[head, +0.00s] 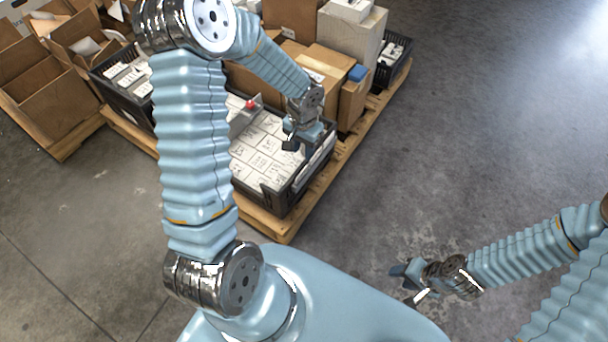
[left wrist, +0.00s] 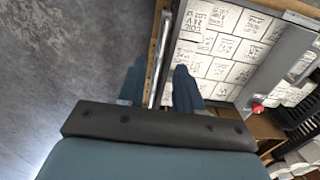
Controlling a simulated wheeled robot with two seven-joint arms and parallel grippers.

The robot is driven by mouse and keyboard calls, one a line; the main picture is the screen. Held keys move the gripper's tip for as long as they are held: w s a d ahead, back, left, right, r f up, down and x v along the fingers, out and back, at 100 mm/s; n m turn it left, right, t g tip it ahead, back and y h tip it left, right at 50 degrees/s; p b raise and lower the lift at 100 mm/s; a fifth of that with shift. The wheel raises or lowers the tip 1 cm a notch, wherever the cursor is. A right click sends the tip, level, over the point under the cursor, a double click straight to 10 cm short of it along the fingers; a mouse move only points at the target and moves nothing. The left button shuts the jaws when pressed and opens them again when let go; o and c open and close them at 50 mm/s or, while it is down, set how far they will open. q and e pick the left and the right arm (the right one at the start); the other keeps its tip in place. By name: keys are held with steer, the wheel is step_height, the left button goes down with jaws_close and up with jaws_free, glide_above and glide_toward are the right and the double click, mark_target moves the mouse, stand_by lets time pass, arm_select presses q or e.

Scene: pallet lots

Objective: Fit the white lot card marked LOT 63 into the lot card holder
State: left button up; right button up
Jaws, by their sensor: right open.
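My left gripper (head: 297,140) is above the right side of a black crate (head: 284,196) packed with white lettered blocks. In the left wrist view its two fingers (left wrist: 159,90) stand apart, and the gripper looks open. A thin shiny metal strip (left wrist: 158,60) along the crate's edge shows between them; I cannot tell whether they touch it. I cannot tell whether this strip is the lot card holder. I cannot make out the white card marked LOT 63; the lettering is too small. My right gripper (head: 408,284) is open over the floor at lower right.
A grey panel (left wrist: 262,50) with a red knob (left wrist: 258,107) stands across the crate; the knob shows in the head view (head: 251,104). Cardboard boxes (head: 326,68) stand behind on the wooden pallet (head: 345,152). Open cartons (head: 40,88) are at left. The floor at right is clear.

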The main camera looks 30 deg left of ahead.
arm_select(q)
glide_above(302, 172)
step_height(302, 172, down, 6)
steer(key=shift+a+f, duration=0.1)
steer(key=shift+f, duration=2.8)
jaws_close()
